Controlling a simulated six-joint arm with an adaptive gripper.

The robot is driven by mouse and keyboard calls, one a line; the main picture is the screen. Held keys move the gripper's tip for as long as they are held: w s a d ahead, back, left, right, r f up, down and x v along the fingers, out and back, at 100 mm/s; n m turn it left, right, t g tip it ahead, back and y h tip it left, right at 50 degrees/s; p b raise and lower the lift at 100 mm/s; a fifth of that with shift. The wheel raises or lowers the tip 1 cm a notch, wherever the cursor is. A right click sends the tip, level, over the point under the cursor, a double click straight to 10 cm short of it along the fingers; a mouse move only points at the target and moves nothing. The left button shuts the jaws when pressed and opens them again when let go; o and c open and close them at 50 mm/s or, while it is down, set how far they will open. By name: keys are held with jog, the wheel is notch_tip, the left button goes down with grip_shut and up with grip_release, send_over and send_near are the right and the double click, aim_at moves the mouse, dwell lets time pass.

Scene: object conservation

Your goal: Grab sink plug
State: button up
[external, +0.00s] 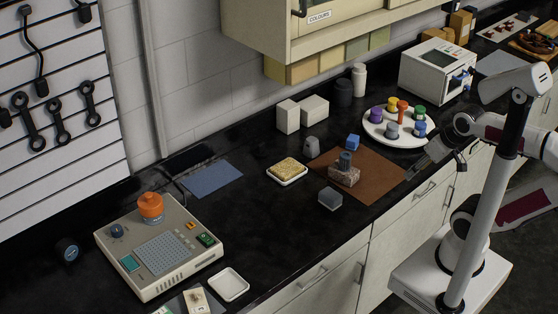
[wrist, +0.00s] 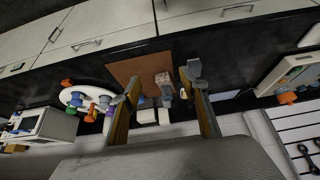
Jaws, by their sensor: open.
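I cannot tell for sure which thing is the sink plug. A small blue-grey piece (external: 345,158) stands on a speckled stone block (external: 346,177) on the brown mat (external: 385,178). A small grey rounded piece (external: 311,145) stands behind the mat. A grey block (external: 330,198) lies at the mat's front left.
A white round tray (external: 374,131) with several coloured pieces stands beyond the mat. A blue cube (external: 353,142) sits at the mat's back edge. A dish (external: 287,176) with a yellowish slab is left of it. A console (external: 160,250) stands far left.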

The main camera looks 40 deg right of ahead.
jog(key=shift+w, duration=0.15)
jog(key=w+a+t, duration=0.3)
jog(key=w+t, duration=0.1)
jog(key=w, duration=2.6)
jog(key=n+t+y, duration=0.2)
jog(key=t, duration=0.1)
send_near(261, 149)
jog(key=shift+s+d+r, duration=0.25)
jog(key=shift+d+r, duration=0.25)
jog(key=shift+d, duration=0.25)
jog(key=shift+w+a+f+t, duration=0.15)
jog(key=shift+w+f+t, duration=0.1)
jog(key=shift+f+t, duration=0.15)
jog(key=shift+x, duration=1.3)
